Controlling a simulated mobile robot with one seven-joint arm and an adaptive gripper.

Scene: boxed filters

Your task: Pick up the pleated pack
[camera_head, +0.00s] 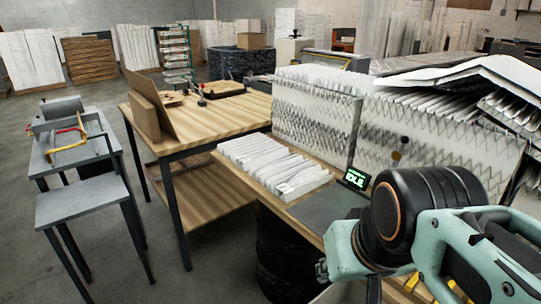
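A white pleated pack (272,166) lies flat on the narrow wooden bench in the middle of the view, its folds facing up. Larger white pleated blocks with wire mesh on their faces stand behind it, one at the centre (315,112) and another to the right (440,140). Which of these the task means cannot be told for certain. My teal and black arm fills the lower right, to the right of the flat pack and apart from it in the picture. I cannot make out my gripper's fingers in this view.
A wooden table (200,125) with leaning boards is to the left. Grey metal stands (85,195) are at far left. Open concrete floor lies between them.

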